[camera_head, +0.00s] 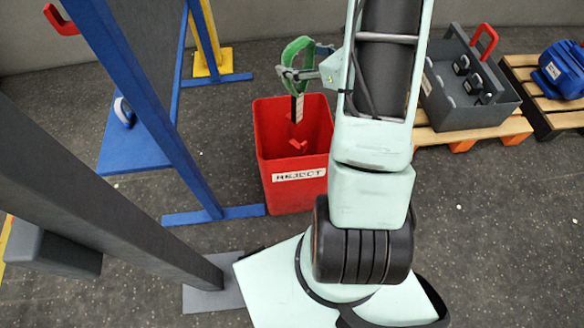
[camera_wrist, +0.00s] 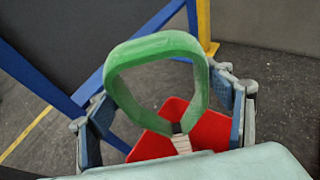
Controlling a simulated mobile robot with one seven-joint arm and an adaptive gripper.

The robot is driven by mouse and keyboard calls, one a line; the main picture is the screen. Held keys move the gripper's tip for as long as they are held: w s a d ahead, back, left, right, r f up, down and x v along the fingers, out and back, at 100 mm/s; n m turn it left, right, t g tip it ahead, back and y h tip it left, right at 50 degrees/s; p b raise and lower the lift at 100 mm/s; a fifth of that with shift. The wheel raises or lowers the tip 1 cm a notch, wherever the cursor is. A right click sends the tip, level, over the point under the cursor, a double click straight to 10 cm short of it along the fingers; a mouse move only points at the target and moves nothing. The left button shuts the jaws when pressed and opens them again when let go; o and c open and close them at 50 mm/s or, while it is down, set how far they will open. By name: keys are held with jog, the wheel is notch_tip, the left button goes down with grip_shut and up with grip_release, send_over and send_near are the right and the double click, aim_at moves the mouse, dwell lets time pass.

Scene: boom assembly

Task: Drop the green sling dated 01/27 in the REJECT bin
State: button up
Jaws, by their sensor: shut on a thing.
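My gripper (camera_head: 305,73) is shut on the green sling (camera_head: 292,52) and holds it above the red REJECT bin (camera_head: 265,150). In the wrist view the green sling (camera_wrist: 160,47) stands up as a loop between the fingers of my gripper (camera_wrist: 165,120). A pale tag (camera_wrist: 181,143) hangs at its lower end; its date cannot be read. In the head view the tag end hangs down over the bin's opening. The red bin (camera_wrist: 205,135) shows behind and below the sling in the wrist view. A small red item (camera_head: 298,146) lies inside the bin.
A blue frame (camera_head: 165,110) stands left of the bin, with its foot close to the bin's base. A grey toolbox (camera_head: 470,115) with a red handle sits on a pallet (camera_head: 480,132) at right. A blue motor (camera_head: 560,70) sits on another pallet.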

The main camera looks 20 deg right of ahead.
jog(key=shift+f+b, duration=1.75)
jog(key=shift+f, duration=0.9)
jog(key=o, duration=1.9)
jog(key=shift+o, duration=1.4)
jog(key=shift+f, duration=0.15)
jog(key=v, duration=1.2)
jog(key=shift+r, duration=0.25)
